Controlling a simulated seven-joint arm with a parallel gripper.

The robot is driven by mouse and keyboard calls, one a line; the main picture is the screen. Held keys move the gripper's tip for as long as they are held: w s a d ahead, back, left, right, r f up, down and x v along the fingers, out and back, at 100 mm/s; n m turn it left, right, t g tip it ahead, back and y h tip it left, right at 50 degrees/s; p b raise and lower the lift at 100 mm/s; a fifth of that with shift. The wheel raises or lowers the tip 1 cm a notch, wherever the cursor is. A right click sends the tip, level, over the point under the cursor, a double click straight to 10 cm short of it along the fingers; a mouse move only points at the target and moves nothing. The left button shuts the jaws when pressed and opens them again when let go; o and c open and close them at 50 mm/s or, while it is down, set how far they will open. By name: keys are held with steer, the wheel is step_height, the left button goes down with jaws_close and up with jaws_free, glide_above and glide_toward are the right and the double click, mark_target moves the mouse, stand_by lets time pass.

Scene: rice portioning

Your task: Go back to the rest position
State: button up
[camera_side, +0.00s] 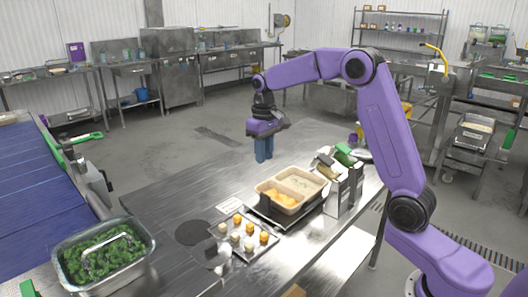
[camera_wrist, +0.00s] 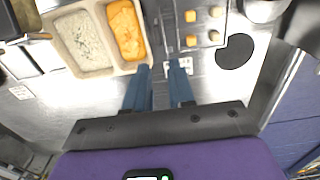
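My gripper (camera_side: 264,158) hangs above the steel table, pointing down, behind and a little left of the food container in the side view. Its two blue fingers show in the wrist view (camera_wrist: 159,67), apart with nothing between them. The beige two-compartment container (camera_side: 262,189) holds orange food (camera_side: 279,197) in one compartment and pale rice-like food (camera_side: 299,181) in the other. In the wrist view the container (camera_wrist: 103,33) lies beyond the fingertips, to the upper left. The gripper touches nothing that I can see.
A small tray of orange and pale pieces (camera_side: 224,252) stands in front of the container, near a dark round disc (camera_side: 193,232). A metal pan of greens (camera_side: 147,266) is at lower left, beside a blue conveyor (camera_side: 38,180). Upright metal boxes (camera_side: 340,195) stand right of the container.

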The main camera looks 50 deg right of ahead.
steer(key=shift+r, duration=0.1)
steer(key=s+a+n, duration=0.6)
steer(key=s+a, duration=0.6)
steer(key=s, duration=0.5)
steer(key=s+d+f+n, duration=0.1)
steer(key=s+n, duration=0.2)
steer(key=s, duration=0.7)
steer(key=s+d+f+n, duration=0.1)
steer(key=s+f+n, duration=0.1)
steer(key=s, duration=0.8)
steer(key=shift+f+n, duration=0.15)
steer(key=shift+n, duration=0.65)
